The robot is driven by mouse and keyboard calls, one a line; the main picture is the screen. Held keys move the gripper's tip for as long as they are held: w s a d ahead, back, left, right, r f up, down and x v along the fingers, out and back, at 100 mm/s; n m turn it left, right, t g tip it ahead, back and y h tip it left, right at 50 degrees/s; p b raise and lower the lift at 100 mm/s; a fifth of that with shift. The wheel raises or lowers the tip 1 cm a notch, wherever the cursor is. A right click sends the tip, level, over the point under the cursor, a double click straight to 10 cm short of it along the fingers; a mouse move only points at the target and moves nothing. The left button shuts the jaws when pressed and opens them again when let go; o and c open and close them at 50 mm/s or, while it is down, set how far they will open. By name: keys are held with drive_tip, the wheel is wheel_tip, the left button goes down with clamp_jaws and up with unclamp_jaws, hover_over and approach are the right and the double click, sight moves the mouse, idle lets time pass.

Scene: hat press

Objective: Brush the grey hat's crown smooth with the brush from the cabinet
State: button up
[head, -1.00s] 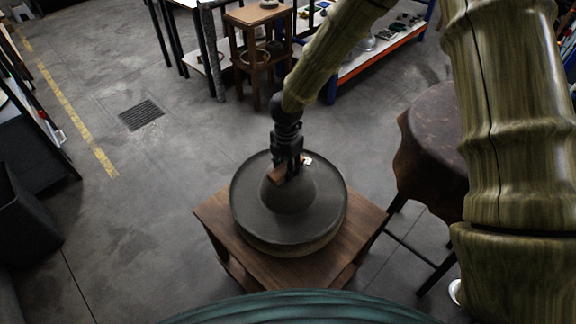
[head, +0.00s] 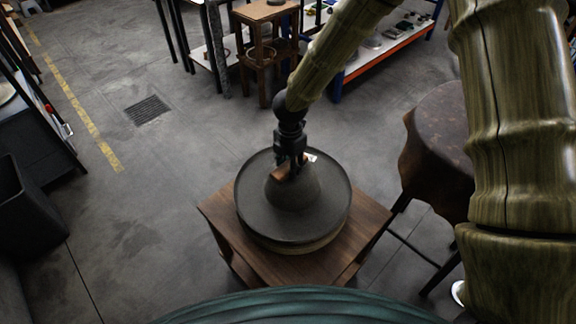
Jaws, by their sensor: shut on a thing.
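The grey hat (head: 295,225) sits brim-flat on a round, lighter block (head: 300,248) on a low wooden stand. Its rounded crown (head: 293,196) rises in the middle of the wide brim. My gripper (head: 289,164) points down at the back of the crown and is shut on the brush (head: 280,174). The brush shows a brown wooden body and is at the crown's top back edge. Its bristles are hidden, so I cannot tell whether they touch the felt. A small white patch shows just right of the fingers.
The wooden stand (head: 222,217) has bare corners around the hat. A dark round-topped table (head: 437,140) stands close on the right. A dark bin (head: 28,215) is at the left. Shelving (head: 385,42) and a small wooden stool (head: 264,50) are behind. Floor between is clear.

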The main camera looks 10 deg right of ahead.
drive_tip(key=shift+w+d+p, duration=0.25)
drive_tip(key=shift+w+d, duration=0.25)
drive_tip(key=shift+d, duration=0.25)
drive_tip(key=shift+w+d+p, duration=0.2)
drive_tip(key=shift+w+d, duration=0.25)
drive_tip(key=shift+d, duration=0.3)
drive_tip(key=shift+s+a+f, duration=0.1)
drive_tip(key=shift+a, duration=0.05)
drive_tip(key=shift+s+a+b, duration=0.25)
drive_tip(key=shift+s+a, duration=0.35)
drive_tip(key=shift+a, duration=0.25)
drive_tip(key=shift+s+a+b, duration=0.25)
drive_tip(key=shift+s+a, duration=0.35)
drive_tip(key=shift+a, duration=0.25)
drive_tip(key=shift+w+d, duration=0.15)
drive_tip(key=shift+w+d+p, duration=0.4)
drive_tip(key=shift+w+d, duration=0.2)
drive_tip(key=shift+d, duration=0.3)
drive_tip(key=shift+w+d+p, duration=0.35)
drive_tip(key=shift+w+d, duration=0.2)
drive_tip(key=shift+d, duration=0.3)
drive_tip(key=shift+a, duration=0.1)
drive_tip(key=shift+s+a+b, duration=0.25)
drive_tip(key=shift+s+a, duration=0.4)
drive_tip(key=shift+a, duration=0.25)
drive_tip(key=shift+s+a+b, duration=0.25)
drive_tip(key=shift+s+a, duration=0.35)
drive_tip(key=shift+a, duration=0.3)
drive_tip(key=shift+d, duration=0.1)
